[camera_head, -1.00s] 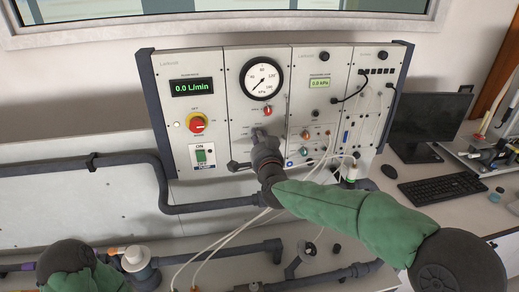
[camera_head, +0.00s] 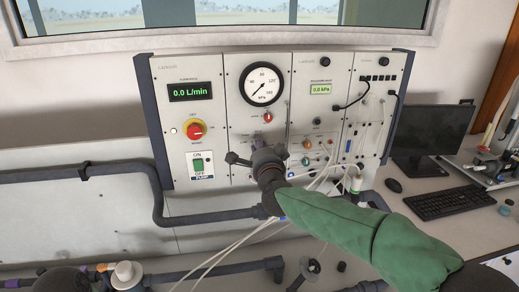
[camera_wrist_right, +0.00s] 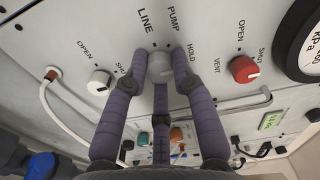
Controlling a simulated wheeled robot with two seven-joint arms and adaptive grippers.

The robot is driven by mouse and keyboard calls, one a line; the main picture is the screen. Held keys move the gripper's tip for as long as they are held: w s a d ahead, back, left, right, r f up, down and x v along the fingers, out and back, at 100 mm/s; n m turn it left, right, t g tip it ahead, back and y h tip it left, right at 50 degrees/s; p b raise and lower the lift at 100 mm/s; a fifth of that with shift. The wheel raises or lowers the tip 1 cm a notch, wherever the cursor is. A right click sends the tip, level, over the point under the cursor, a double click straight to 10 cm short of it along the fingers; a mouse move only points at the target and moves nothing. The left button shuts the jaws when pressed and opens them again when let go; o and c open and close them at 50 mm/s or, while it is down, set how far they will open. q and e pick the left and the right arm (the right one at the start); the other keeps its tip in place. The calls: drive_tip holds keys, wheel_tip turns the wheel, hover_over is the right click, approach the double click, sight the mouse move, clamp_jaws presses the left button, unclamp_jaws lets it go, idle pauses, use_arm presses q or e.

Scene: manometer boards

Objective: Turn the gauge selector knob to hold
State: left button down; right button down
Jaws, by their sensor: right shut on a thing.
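The gauge selector knob (camera_wrist_right: 160,66) is a small grey knob on the panel, with LINE, PUMP and HOLD printed around it in the right wrist view. Its pointer direction cannot be made out. My right gripper (camera_wrist_right: 160,72) is shut on the knob, with its purple-grey fingers around it. In the head view my right gripper (camera_head: 258,142) is at the panel below the round gauge (camera_head: 262,84) and largely hides the knob. My left gripper is not in view.
A red knob (camera_wrist_right: 244,69) marked OPEN, SHUT and VENT and a white knob (camera_wrist_right: 99,81) flank the selector. A red-yellow switch (camera_head: 194,130) and a pump switch (camera_head: 198,164) are at left. Tubes hang at right. A keyboard (camera_head: 445,202) lies on the desk.

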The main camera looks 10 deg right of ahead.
drive_tip(key=shift+f, duration=0.1)
drive_tip(key=c, duration=1)
unclamp_jaws()
drive_tip(key=s, duration=1.2)
